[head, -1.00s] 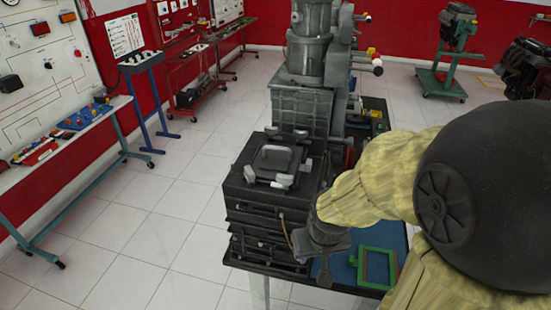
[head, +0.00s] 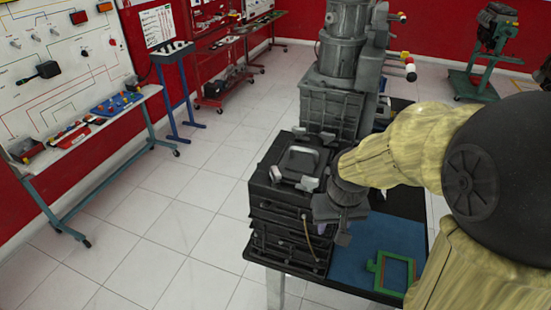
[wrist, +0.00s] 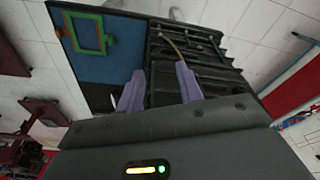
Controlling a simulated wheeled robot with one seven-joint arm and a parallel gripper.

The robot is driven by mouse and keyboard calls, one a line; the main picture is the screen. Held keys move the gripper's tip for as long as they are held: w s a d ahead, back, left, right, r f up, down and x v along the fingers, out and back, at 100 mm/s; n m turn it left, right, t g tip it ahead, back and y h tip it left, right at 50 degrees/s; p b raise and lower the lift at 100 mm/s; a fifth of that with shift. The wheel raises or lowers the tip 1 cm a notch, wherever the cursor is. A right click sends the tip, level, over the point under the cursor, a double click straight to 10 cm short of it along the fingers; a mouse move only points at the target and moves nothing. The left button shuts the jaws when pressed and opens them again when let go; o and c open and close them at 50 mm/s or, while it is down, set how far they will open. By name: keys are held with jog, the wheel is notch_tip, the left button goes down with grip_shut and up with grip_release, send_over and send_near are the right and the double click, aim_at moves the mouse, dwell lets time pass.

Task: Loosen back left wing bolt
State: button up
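The black stacked box (head: 285,215) stands on the table, with a raised cover (head: 302,160) on its top. Small light-grey wing bolts sit around the cover: a back left one (head: 299,131), a back right one (head: 328,138), a front left one (head: 276,175) and a front right one (head: 308,184). My gripper (head: 335,222) is at the box's right side, below its top. In the wrist view my gripper (wrist: 160,88) has two purple fingers apart with nothing between them. The box's ribbed side (wrist: 195,65) is beyond the fingers. No wing bolt is clear in the wrist view.
A blue mat (head: 375,250) with a green frame (head: 377,268) lies on the table right of the box. A tall grey machine (head: 340,85) stands directly behind the box. Open tiled floor (head: 170,225) lies to the left, before wall trainers.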

jog(key=w+a+r+n+g+p, duration=0.1)
jog(key=w+a+r+p, duration=0.1)
jog(key=w+a+r, duration=0.3)
jog(key=w+a+r+n+p, duration=0.1)
jog(key=w+a+r+p, duration=0.1)
jog(key=w+r, duration=0.35)
notch_tip(320, 180, up, 13)
jog(key=g+p, duration=0.1)
jog(key=p, duration=0.3)
send_over(275, 169)
jog(key=shift+r+n, duration=0.1)
jog(key=shift+n, duration=0.3)
notch_tip(275, 169, down, 18)
jog(key=p, duration=0.3)
jog(key=shift+r, duration=0.25)
grip_shut()
